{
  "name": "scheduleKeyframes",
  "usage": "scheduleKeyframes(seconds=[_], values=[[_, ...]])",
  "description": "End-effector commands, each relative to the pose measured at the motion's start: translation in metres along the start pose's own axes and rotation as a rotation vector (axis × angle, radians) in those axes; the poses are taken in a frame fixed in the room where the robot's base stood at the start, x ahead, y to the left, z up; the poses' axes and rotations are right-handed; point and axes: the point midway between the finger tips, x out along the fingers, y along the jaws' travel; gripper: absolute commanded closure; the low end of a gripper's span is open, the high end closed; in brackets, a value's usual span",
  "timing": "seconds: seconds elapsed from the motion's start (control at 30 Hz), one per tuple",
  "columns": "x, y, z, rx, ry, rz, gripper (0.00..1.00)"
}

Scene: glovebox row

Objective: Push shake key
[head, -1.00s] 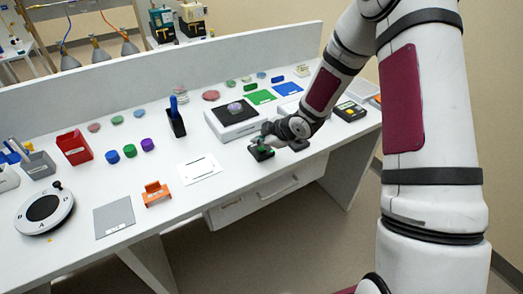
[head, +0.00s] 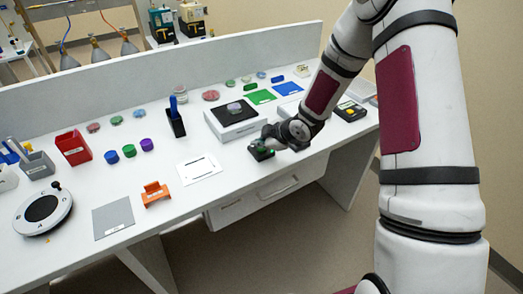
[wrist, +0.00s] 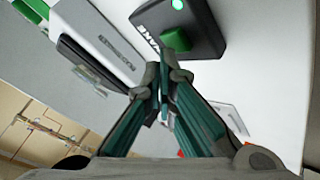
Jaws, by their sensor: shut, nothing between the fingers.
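The shake key is a green block (wrist: 176,40) on a small black box (wrist: 195,22). White lettering on the box's near edge is partly covered by my fingers, and a round green light (wrist: 177,4) glows at its far side. In the head view the black box (head: 261,155) stands near the bench's front edge. My gripper (head: 267,142) is low over it, hiding much of the key. In the wrist view my gripper (wrist: 164,75) is shut and empty, its fingertips just short of the key in the picture. I cannot tell whether they touch it.
A white device with a black top (head: 228,125) stands left of and behind the box. A dark yellow-topped device (head: 350,111) is to the right. A white framed card (head: 198,168) lies to the left. A drawer (head: 255,202) is below the bench top.

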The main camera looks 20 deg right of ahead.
Motion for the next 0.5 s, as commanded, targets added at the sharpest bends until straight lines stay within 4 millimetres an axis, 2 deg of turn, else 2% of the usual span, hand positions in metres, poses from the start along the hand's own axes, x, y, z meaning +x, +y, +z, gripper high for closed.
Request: scheduleKeyframes(seconds=[0.5], values=[[0.0043, -0.0032, 0.0030, 0.000, 0.000, -0.001, 1.00]])
